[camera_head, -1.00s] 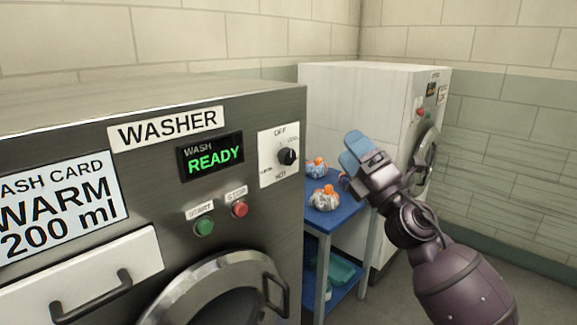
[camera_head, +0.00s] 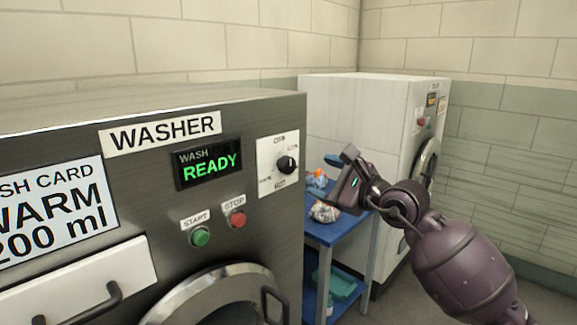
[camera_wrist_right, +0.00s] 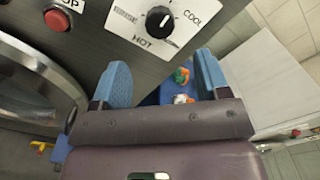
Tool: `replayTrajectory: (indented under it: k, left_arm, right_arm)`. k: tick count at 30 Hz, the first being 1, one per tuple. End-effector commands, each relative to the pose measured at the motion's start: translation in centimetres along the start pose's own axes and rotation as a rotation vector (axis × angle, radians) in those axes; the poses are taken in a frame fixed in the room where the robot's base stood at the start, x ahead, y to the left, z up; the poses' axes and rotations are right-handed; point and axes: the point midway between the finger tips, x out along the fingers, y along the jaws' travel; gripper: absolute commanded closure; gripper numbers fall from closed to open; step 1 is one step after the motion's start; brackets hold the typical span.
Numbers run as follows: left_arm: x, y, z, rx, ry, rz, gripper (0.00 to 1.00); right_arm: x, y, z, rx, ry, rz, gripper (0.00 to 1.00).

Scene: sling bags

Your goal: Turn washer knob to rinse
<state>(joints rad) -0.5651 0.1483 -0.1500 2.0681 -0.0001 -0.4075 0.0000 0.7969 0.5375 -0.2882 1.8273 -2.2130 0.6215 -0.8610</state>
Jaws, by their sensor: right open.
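The washer (camera_head: 60,140) fills the left of the head view, with a lit display reading WASH READY. Its black knob (camera_head: 287,164) sits on a white dial plate at the right of the panel, and also shows in the right wrist view (camera_wrist_right: 159,20). The plate has OFF, COOL, HOT and a blurred left label.
Green start (camera_head: 199,237) and red stop (camera_head: 236,218) buttons are left of and below the knob. A blue table (camera_head: 335,231) with bagged items (camera_head: 322,211) stands behind my right gripper. A second white machine (camera_head: 360,110) is farther back.

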Motion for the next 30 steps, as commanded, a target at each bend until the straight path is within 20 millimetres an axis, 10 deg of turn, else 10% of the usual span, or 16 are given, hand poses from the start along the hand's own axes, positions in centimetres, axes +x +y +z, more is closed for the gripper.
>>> replayTrajectory:
  k: [18, 30]
  left_arm:
    - [0.8, 0.3, 1.0, 0.002, -0.012, 0.005, 1.00]
    - [0.8, 0.3, 0.8, 0.002, -0.009, 0.006, 1.00]
  right_arm:
    - [9.1, 0.2, -0.1, 0.007, -0.003, 0.001, 0.31]
    - [10.4, 0.1, 0.1, 0.005, -0.003, 0.000, 0.31]
